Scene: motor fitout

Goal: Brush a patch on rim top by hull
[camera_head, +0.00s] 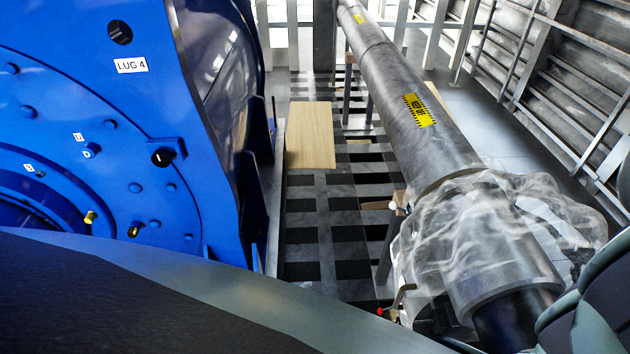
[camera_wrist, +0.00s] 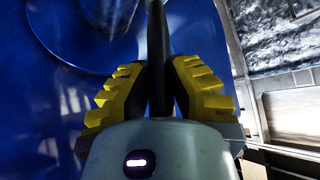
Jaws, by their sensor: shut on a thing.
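In the wrist view my gripper (camera_wrist: 160,92), with yellow-and-black fingers, is shut on a dark, slim rod or handle (camera_wrist: 157,40), which looks like the brush's. The handle runs up out of the top of the picture, so its far end and any bristles are hidden. A large blue motor casing (camera_wrist: 60,100) fills the left and middle behind the fingers. In the head view the motor (camera_head: 60,100) stands at left, with a thick blue rim (camera_head: 180,90) and a "LUG 4" label (camera_head: 130,66). I cannot make out a marked patch. My gripper is not in the head view.
A long grey shaft (camera_head: 425,130) with yellow warning labels runs along the right, its near end under clear plastic wrap (camera_head: 430,240). A wooden board (camera_head: 310,135) lies on the checkered floor grating (camera_head: 335,230). A ribbed grey wall (camera_head: 570,80) with railings stands at far right.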

